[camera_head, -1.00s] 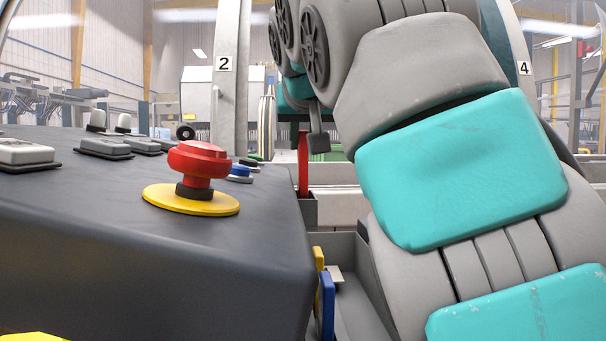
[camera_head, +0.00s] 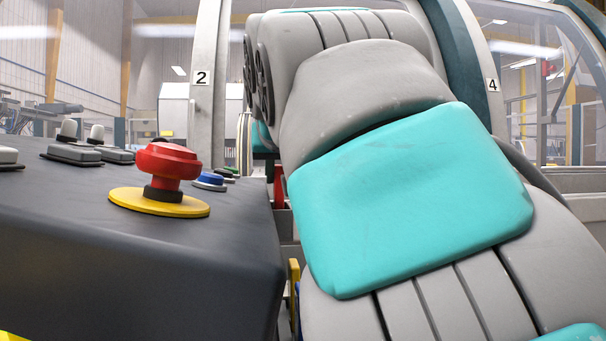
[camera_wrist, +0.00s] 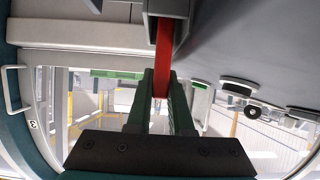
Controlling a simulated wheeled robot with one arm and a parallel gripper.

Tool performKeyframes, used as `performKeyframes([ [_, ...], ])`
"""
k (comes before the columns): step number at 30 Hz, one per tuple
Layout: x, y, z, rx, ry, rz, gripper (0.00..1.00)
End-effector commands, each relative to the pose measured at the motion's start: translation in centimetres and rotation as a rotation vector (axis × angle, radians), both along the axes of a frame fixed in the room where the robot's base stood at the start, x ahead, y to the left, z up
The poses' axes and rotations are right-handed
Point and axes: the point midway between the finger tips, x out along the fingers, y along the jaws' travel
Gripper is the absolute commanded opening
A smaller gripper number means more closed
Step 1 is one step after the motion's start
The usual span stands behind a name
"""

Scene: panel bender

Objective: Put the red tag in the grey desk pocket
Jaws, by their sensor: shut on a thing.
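The red tag (camera_wrist: 164,55) is a narrow strip in the wrist view. My gripper (camera_wrist: 160,88) has green fingers shut on one end of it. The strip's other end reaches the grey desk pocket (camera_wrist: 183,10) at the top edge and seems to lie within its opening. How deep it goes I cannot tell. In the head view a sliver of the red tag (camera_head: 278,187) shows beside the desk, upright above the pocket area. My arm hides the fingers and most of the pocket there.
The dark control desk (camera_head: 130,270) fills the left, with a red mushroom button (camera_head: 168,160) on a yellow disc and several smaller buttons. A yellow piece (camera_head: 294,275) hangs at the desk's right side, close to my arm. A curved machine frame stands behind.

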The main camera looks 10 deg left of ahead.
Motion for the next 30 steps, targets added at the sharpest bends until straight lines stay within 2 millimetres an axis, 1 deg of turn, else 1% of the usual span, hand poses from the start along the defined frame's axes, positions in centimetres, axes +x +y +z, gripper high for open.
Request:
performKeyframes([
  [2, 0.0, 0.0, -0.3, 0.0, 0.0, 0.0, 0.0],
  [3, 0.0, 0.0, -0.3, 0.0, 0.0, 0.0, 0.2],
  [11, 0.0, 0.0, -0.2, 0.0, 0.0, 0.0, 0.49],
  [18, 0.0, 0.0, -0.2, 0.0, 0.0, 0.0, 0.49],
  [22, 0.0, 0.0, 0.3, 0.001, -0.001, 0.0, 0.49],
  [26, -1.0, -0.2, 0.7, 0.001, -0.003, 0.001, 0.49],
  [30, -2.9, -0.7, 1.8, 0.003, -0.002, 0.001, 0.49],
])
